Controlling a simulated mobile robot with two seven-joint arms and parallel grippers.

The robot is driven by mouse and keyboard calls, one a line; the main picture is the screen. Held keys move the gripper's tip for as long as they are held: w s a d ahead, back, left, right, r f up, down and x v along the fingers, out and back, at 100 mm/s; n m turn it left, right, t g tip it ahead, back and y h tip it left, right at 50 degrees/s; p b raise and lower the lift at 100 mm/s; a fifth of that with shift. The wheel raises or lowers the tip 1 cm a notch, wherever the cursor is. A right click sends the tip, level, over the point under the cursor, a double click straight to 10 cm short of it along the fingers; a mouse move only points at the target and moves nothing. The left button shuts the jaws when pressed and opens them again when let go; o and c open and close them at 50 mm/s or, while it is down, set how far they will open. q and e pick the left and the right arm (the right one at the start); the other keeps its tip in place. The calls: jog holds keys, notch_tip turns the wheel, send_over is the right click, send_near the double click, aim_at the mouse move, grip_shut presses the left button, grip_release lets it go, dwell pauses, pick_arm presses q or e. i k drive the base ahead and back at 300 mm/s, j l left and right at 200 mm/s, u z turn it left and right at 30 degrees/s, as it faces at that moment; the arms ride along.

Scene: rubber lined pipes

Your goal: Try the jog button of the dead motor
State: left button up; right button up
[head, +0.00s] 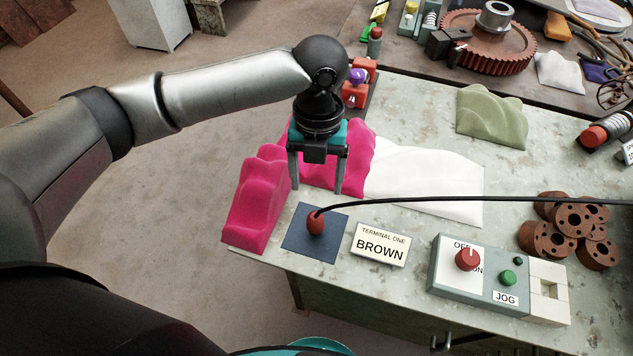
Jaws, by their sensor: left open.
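A grey control box (470,286) sits near the table's front edge. It has a red rotary knob (467,259) by "OFF" and "ON" lettering, a green button (508,278) above a "JOG" label (505,298), and a small dark round lamp or button (519,260). My left gripper (315,190) is open and points down over the table, left of the box, in front of pink cloth. Its fingers are apart with nothing seen between them but cloth behind. No motor can be made out with certainty. My right gripper is not in view.
Pink cloth (258,200), white cloth (430,180) and brown spools (570,225) lie around. A red gear (490,50) is behind.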

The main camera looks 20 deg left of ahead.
aim_at(508, 278)
jog(key=z, duration=1.35)
